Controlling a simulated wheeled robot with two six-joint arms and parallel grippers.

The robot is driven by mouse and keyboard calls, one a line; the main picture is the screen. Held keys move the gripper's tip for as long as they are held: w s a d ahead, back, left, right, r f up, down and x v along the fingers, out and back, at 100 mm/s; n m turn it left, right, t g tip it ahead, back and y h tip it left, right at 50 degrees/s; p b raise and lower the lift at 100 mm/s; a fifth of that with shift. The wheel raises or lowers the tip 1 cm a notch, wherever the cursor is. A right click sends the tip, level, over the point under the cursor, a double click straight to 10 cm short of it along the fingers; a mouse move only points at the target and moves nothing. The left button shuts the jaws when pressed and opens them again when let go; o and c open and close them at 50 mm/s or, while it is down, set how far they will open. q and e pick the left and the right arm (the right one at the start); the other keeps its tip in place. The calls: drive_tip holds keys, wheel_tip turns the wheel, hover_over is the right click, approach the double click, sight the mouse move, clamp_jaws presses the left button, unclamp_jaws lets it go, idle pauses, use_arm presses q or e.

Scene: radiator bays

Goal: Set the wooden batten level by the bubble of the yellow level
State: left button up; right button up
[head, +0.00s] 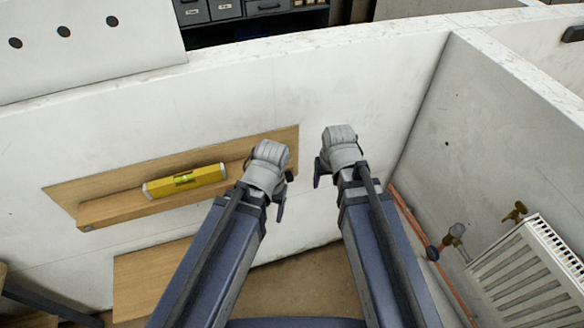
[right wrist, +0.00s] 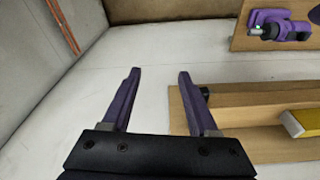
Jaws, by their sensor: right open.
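The wooden batten (head: 118,208) runs along a wooden backboard (head: 92,186) on the white wall. The yellow level (head: 208,175) lies on the batten; its green vial shows, but the bubble is too small to read. My left gripper (head: 268,170) is in front of the batten's right part and hides it; its jaws are unclear. My right gripper (head: 338,160) is right of the backboard, apart from it. In the right wrist view my right gripper (right wrist: 159,76) is open and empty, with the batten (right wrist: 255,116) and one end of the level (right wrist: 304,123) to its right.
A dark knob (right wrist: 205,92) is at the batten's end, beside one right finger. A purple tool-like object (right wrist: 280,27) is at a lower wooden board (head: 150,280). A radiator (head: 530,280) with brass valves and copper pipe (head: 412,222) is at the right. Wall between is bare.

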drive_tip(key=n+t+y, duration=0.1)
drive_tip(key=n+t, duration=0.1)
approach(289, 175)
drive_tip(key=b+x, duration=0.7)
drive_tip(key=x, duration=0.1)
drive_tip(key=shift+w+f, duration=0.15)
drive_tip(key=shift+f, duration=0.25)
clamp_jaws()
idle(1.1)
